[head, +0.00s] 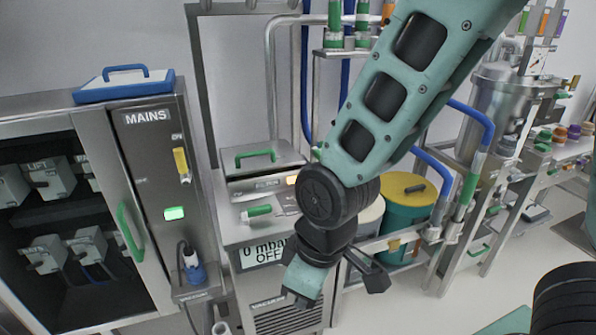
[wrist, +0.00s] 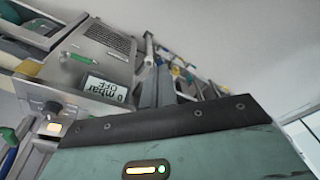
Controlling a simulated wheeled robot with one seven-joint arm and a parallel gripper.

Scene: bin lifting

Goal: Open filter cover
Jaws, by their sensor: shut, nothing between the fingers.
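A metal lid with a green handle (head: 255,156) tops a steel unit left of centre in the head view. The small label on the unit's front is hard to read, so I cannot be sure that this lid is the filter cover; it looks closed. Below it, a display (head: 262,253) reads 0 mbar OFF; it shows upside down in the wrist view (wrist: 104,90). My gripper (head: 374,279) hangs in front and to the right of this unit, apart from the lid. Its fingers (wrist: 158,86) are shut and empty. My arm hides part of the unit's right side.
A MAINS cabinet (head: 148,160) with a green door handle (head: 131,231) stands left, a blue-rimmed tray (head: 125,88) on top. A green drum with a yellow lid (head: 402,188) and pipe racks stand behind my arm. The floor (head: 425,300) at front right is clear.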

